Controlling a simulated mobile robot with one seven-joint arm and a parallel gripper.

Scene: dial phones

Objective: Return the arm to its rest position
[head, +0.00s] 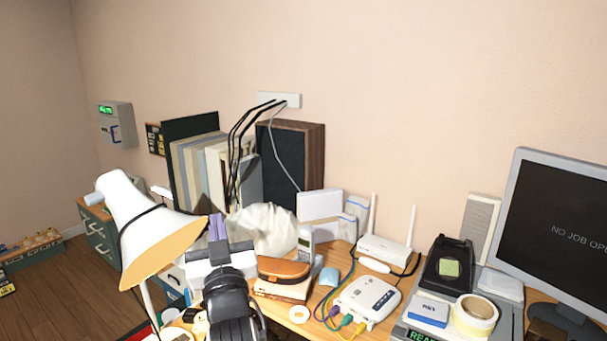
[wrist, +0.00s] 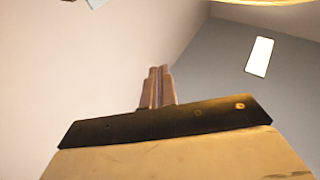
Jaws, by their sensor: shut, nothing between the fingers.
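My arm rises from the bottom of the head view, in front of the desk. My gripper (head: 217,226) is at its upper end, with its narrow fingers together and pointing up. It stands just right of the white lamp shade (head: 150,225) in the picture; I cannot tell the gap between them. In the wrist view the fingers (wrist: 157,88) are shut with nothing between them.
Behind the gripper are a crumpled white bag (head: 265,228), a cordless handset (head: 305,248) and a brown case (head: 283,270). A white router (head: 385,250), a grey box with ports (head: 366,300), a tape roll (head: 476,314) and a monitor (head: 555,235) stand to the right.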

